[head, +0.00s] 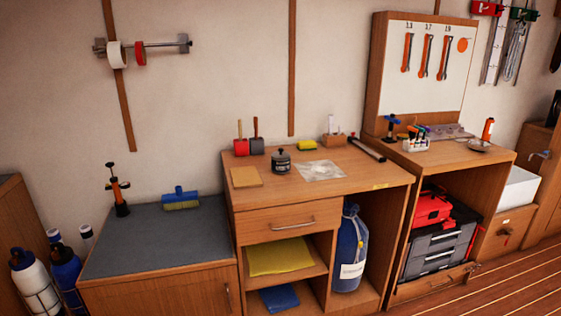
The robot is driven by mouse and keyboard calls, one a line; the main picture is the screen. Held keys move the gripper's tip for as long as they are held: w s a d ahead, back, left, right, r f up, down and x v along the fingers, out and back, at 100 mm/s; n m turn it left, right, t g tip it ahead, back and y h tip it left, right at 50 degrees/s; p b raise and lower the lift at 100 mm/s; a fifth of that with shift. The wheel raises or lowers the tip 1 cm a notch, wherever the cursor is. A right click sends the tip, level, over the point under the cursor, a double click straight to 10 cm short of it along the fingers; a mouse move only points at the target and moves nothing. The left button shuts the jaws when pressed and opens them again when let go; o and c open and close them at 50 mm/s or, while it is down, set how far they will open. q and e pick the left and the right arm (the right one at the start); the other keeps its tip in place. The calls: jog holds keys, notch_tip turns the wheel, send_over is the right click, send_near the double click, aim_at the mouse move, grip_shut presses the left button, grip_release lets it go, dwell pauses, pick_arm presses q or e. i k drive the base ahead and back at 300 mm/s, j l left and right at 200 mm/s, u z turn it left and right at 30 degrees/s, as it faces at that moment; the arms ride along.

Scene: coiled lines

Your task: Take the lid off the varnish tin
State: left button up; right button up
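A small dark grey tin (281,166) stands upright on the wooden workbench (350,184), left of a pale sheet. It looks like the varnish tin, but any label is too small to read. Its dark top, with a small knob, appears to be the lid and sits on the tin. Neither of my grippers is in view.
Left of the tin are a tan square sheet (246,177) and red and grey handled containers. The pale sheet (320,170) lies to its right; a yellow sponge (307,145) is behind. A dark tube (367,149) lies farther right. The bench's front right is mostly clear.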

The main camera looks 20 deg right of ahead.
aim_at(280, 153)
jog(key=i+l+u, duration=0.15)
jog(key=l, duration=0.2)
jog(key=i+l+u, duration=0.15)
jog(key=l, duration=0.2)
jog(key=i+l+u, duration=0.15)
jog(key=l, duration=0.25)
jog(key=l+u, duration=0.15)
jog(key=l, duration=0.2)
